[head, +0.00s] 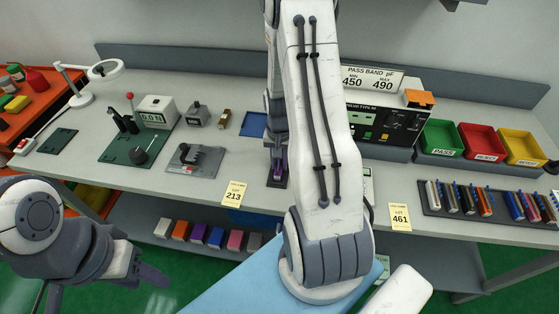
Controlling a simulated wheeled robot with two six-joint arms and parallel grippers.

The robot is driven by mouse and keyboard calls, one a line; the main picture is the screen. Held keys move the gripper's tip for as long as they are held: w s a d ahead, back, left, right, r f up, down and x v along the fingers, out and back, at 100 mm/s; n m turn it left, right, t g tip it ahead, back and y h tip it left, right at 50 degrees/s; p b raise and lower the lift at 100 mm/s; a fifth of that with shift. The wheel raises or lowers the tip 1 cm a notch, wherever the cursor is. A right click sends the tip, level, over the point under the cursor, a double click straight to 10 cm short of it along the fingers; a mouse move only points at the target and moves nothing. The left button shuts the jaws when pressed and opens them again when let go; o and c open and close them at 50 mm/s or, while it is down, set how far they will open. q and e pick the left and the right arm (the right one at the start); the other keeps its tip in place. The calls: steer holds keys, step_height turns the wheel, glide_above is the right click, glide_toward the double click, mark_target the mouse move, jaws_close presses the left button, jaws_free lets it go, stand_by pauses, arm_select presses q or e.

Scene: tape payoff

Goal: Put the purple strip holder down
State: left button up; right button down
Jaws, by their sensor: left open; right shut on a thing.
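The purple strip holder (279,170) is a small upright purple piece near the front middle of the bench. My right gripper (278,157) comes down from above and is shut on it. Its lower end is at a small dark plate (276,184) on the bench; I cannot tell whether it touches the plate. My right arm covers much of the middle of the view. My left gripper (150,276) is open and empty, low at the left in front of the bench.
A blue tray (252,125) lies just left of the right gripper. Left of it are a grey clamp fixture (193,160) and a green-based gauge (138,155). A yellow card marked 213 (234,194) is at the front edge. Several coloured blocks (198,234) sit on the lower shelf.

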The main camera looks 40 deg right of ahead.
steer(key=shift+f, duration=0.2)
steer(key=c, duration=0.7)
jaws_free()
steer(key=shift+r, duration=0.55)
step_height(320, 180, up, 11)
steer(key=shift+r+b, duration=0.2)
steer(key=shift+b, duration=0.55)
